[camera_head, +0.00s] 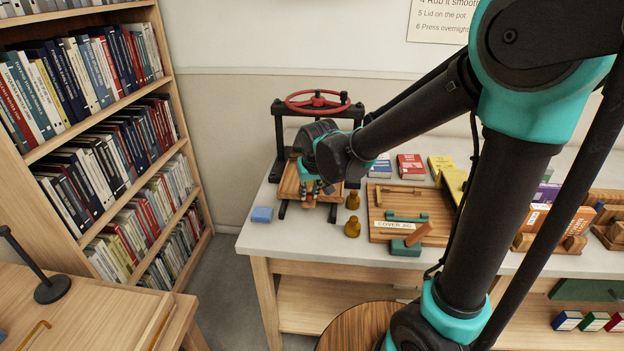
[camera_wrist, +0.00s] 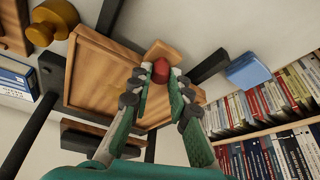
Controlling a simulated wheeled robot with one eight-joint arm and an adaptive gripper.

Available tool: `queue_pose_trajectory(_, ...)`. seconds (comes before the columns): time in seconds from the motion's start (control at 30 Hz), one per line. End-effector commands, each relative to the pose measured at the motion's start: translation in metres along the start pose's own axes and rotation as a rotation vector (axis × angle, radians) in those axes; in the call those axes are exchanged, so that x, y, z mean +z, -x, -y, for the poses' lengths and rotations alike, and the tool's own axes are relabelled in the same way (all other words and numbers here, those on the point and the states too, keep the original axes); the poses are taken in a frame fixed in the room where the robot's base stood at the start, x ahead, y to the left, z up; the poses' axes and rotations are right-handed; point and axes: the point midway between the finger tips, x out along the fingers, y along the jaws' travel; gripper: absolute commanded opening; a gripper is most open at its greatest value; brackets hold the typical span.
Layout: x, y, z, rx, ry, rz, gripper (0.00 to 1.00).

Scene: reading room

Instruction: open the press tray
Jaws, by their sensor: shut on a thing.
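The press (camera_head: 276,128) is a black frame with a red handwheel (camera_head: 318,102) on top, standing at the left end of the white-topped bench. Its wooden tray (camera_head: 289,181) lies low between the black feet, partly hidden by my wrist. In the wrist view the tray (camera_wrist: 97,72) shows as a rimmed wooden panel with a red knob (camera_wrist: 161,75) at its edge. My gripper (camera_head: 312,194) is at the tray's front; in the wrist view its fingers (camera_wrist: 162,80) are shut on the red knob. How far the tray sticks out is hard to tell.
A blue block (camera_head: 262,215) lies left of the press, and brass weights (camera_head: 352,228) stand right of it. A wooden board (camera_head: 380,237) with a "COVER 2C" label lies farther right. A full bookcase (camera_head: 110,150) stands at left.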

Motion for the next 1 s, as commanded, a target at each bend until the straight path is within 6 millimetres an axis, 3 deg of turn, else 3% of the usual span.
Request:
queue_pose_trajectory(0.1,0.023,0.01,0.011,-0.002,0.003,0.0,0.0)
queue_pose_trajectory(0.3,0.045,0.019,0.02,0.0,0.002,0.0,0.0)
queue_pose_trajectory(0.77,0.051,0.021,0.023,0.0,-0.001,0.0,0.0)
queue_pose_trajectory(0.8,0.051,0.021,0.023,0.0,-0.001,0.0,0.2)
queue_pose_trajectory(0.93,0.051,0.021,0.023,0.0,-0.001,0.0,0.37)
queue_pose_trajectory(1.0,0.051,0.021,0.023,0.0,-0.001,0.0,0.39)
